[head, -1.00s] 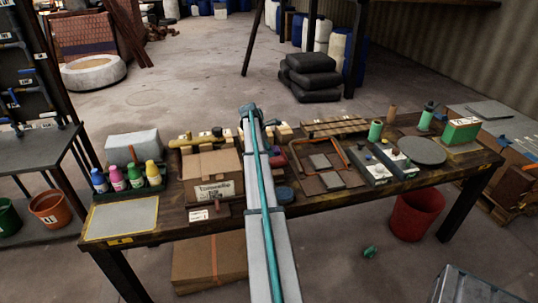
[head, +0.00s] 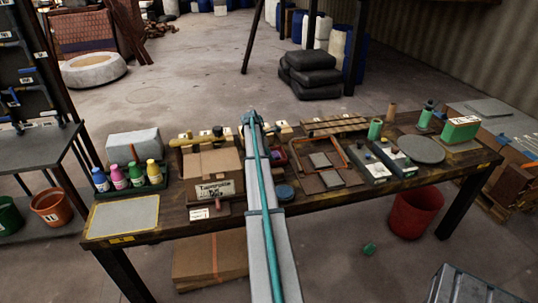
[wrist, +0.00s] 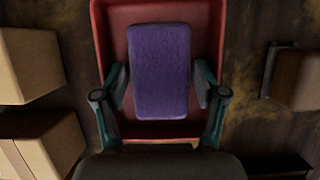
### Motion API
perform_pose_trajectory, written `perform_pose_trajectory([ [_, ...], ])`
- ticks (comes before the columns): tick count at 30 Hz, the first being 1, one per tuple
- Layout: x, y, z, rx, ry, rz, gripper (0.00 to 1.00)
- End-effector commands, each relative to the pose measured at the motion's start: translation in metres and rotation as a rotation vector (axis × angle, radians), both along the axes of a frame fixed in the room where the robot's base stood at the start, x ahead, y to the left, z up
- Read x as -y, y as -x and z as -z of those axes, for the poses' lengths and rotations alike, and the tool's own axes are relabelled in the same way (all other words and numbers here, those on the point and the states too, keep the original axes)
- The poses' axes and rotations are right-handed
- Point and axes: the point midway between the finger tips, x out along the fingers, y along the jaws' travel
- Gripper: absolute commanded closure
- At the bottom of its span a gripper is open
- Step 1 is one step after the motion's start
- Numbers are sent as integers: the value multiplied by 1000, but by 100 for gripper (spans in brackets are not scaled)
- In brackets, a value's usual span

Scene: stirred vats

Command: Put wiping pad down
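The purple wiping pad (wrist: 160,72) lies flat within the outline of a shallow red tray (wrist: 109,25) in the wrist view. My gripper (wrist: 160,88) has one teal finger on each side of the pad. Narrow gaps seem to show between the fingers and the pad's edges, so it looks open around the pad. In the head view my arm hides the gripper and most of the tray. A small part of the red tray (head: 281,159) shows just right of my arm.
Cardboard-coloured blocks (wrist: 28,65) stand left of the tray, and a brown block (wrist: 300,80) is at right. On the workbench are an open cardboard box (head: 213,165), several coloured bottles (head: 135,175), a blue round container (head: 285,192) and a grey disc (head: 422,150).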

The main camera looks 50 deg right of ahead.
Motion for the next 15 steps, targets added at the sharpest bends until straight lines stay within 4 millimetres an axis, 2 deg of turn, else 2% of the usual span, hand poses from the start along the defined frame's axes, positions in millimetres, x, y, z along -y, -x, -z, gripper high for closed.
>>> perform_pose_trajectory([
  [9,0,0,-2,0,0,0,28],
  [15,-6,-4,-18,1,1,0,28],
])
